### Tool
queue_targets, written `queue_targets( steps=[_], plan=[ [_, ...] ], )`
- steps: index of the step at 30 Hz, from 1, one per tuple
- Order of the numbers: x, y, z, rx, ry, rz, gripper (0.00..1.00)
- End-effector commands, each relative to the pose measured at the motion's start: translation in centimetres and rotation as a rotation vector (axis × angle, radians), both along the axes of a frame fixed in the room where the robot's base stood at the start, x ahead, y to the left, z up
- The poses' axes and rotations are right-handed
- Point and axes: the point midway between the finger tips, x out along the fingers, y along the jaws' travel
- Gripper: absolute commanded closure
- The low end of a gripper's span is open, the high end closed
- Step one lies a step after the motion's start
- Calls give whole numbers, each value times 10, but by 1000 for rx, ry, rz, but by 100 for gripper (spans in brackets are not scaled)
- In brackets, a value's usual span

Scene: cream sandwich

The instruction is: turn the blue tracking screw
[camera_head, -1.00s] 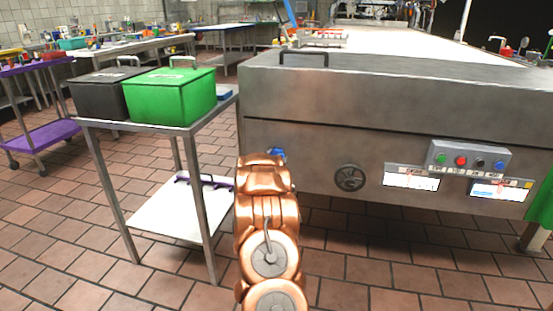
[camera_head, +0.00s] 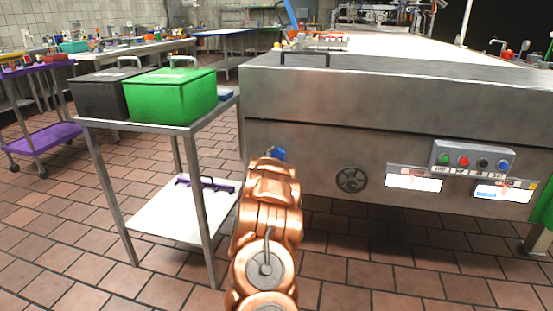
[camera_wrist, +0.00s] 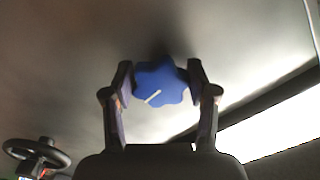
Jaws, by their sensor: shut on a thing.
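The blue tracking screw (camera_wrist: 160,86) is a lobed knob with a white mark. It sits on the underside or side of the grey metal machine and shows between my fingers in the wrist view. The white mark points to the lower left there. My gripper (camera_wrist: 160,90) has one finger on each side of the knob and is shut on it. In the head view a small part of the blue screw (camera_head: 279,154) shows just past the end of my copper arm. My arm hides the rest of it and my fingers.
The metal machine (camera_head: 300,98) fills the right side. A handwheel (camera_head: 351,179) and a button box (camera_head: 473,158) are on its front. A metal table with a green box (camera_head: 170,97) and a black box (camera_head: 98,94) stands left of my arm.

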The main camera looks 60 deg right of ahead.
Motion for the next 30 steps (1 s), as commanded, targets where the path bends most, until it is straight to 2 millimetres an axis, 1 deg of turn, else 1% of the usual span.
queue_targets(
  steps=[5,6,12,23,26,30],
  plan=[
    [-1,-1,2,-3,-1,-3,77],
    [-1,-1,2,-3,-1,-3,38],
    [0,0,1,-2,0,-1,17],
    [0,1,0,-1,1,-1,16],
    [-2,4,1,-1,1,-1,16],
    [-5,15,1,0,1,0,16]
  ],
)
